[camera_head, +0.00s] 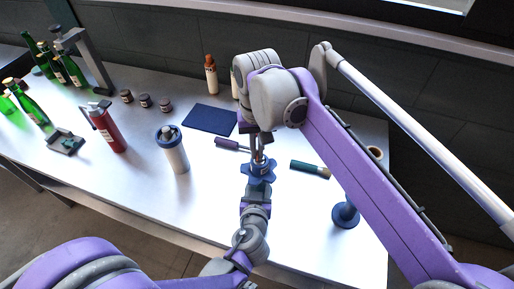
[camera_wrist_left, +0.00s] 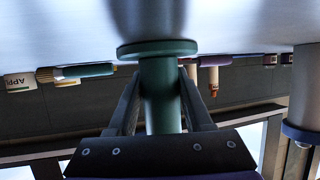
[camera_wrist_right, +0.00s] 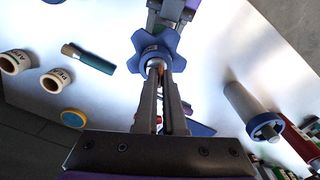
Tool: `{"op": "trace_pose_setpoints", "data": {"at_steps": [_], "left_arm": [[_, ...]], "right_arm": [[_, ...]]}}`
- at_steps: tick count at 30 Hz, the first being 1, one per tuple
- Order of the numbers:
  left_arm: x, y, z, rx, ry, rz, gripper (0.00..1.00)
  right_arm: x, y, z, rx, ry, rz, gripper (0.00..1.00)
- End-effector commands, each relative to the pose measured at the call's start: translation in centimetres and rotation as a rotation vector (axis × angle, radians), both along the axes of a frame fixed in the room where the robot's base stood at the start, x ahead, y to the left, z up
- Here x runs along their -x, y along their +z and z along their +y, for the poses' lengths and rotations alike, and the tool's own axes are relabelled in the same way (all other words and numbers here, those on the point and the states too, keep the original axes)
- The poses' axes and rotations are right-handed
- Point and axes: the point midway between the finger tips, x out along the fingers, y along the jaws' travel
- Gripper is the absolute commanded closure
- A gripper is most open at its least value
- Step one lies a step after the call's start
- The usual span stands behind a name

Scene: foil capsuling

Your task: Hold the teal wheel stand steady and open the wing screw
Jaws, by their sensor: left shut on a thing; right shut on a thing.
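The teal wheel stand (camera_wrist_left: 160,95) shows in the left wrist view as a teal post with a round flange against the table. My left gripper (camera_wrist_left: 158,88) has a finger on each side of the post and is shut on it. In the head view my left gripper (camera_head: 256,192) comes from the front, low at the stand. The blue star-shaped wheel (camera_wrist_right: 158,46) sits on top of the stand and also shows in the head view (camera_head: 262,172). My right gripper (camera_wrist_right: 158,70) is above the wheel, shut on a small part at its hub, apparently the wing screw, mostly hidden by the fingers.
A teal-handled brush (camera_head: 310,168) lies right of the stand, a purple-handled tool (camera_head: 232,144) to the left. A blue stand (camera_head: 345,214) is at the right.

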Motion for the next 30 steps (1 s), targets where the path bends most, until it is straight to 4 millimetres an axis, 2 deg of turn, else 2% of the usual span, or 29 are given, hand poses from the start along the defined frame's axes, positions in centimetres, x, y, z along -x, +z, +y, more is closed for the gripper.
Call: {"op": "trace_pose_setpoints", "data": {"at_steps": [6,15,30], "left_arm": [[0.02,0.0,-0.01,0.0,0.0,0.0,1.0],[0.03,-0.01,-0.01,0.001,0.0,0.0,1.0],[0.03,-0.01,-0.01,0.001,0.0,0.0,1.0]], "right_arm": [[-0.02,0.01,0.0,0.0,-0.191,-0.001,1.0],[-0.02,0.0,0.0,0.0,-0.383,-0.001,1.0],[-0.02,0.0,0.0,0.0,-0.482,-0.001,1.0]]}}
